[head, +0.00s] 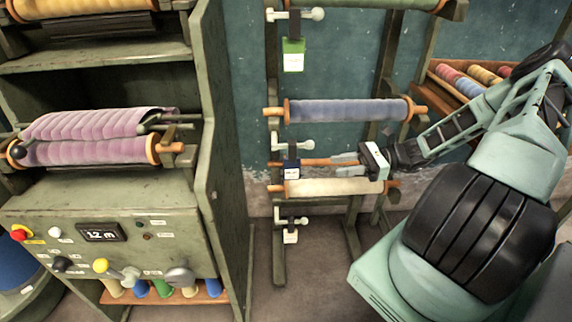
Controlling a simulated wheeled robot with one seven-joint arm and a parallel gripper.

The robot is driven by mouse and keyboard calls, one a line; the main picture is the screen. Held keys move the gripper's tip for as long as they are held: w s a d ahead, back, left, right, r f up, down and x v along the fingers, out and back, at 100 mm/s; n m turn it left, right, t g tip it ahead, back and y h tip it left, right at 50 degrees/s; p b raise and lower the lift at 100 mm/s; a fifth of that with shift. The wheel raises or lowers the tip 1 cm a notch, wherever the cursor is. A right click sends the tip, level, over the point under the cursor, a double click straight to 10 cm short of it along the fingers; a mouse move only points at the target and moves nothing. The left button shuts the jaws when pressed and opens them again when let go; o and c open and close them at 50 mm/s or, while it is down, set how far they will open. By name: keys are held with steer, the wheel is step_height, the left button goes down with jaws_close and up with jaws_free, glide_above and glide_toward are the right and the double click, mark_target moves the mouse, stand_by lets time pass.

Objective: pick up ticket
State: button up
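Several tickets hang from pegs on the rack upright. A green and white ticket (293,55) hangs at the top. A dark blue ticket with a white lower part (291,167) hangs in the middle, and a small pale ticket (290,236) hangs at the bottom. My gripper (333,164) reaches in from the right, level with the blue ticket and pointing left at it. Its two grey fingers look parted, with nothing visible held between them.
A blue roll (348,110) lies above my gripper and a cream roll (335,187) close below it. A bare orange rod (320,162) runs beside the fingers. A green machine cabinet (100,225) with pink cloth stands left. Thread spools (470,82) sit at right.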

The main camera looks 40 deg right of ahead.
mark_target(285, 179)
steer(key=shift+m+t, duration=0.6)
steer(key=shift+t, duration=0.2)
steer(key=x, duration=0.5)
steer(key=p+x, duration=0.1)
steer(key=x, duration=0.4)
steer(key=w+p+x, duration=0.1)
steer(key=x, duration=0.4)
steer(key=shift+w+d+f, duration=0.1)
steer(key=shift+w+f, duration=0.15)
steer(key=shift+f, duration=0.1)
jaws_close()
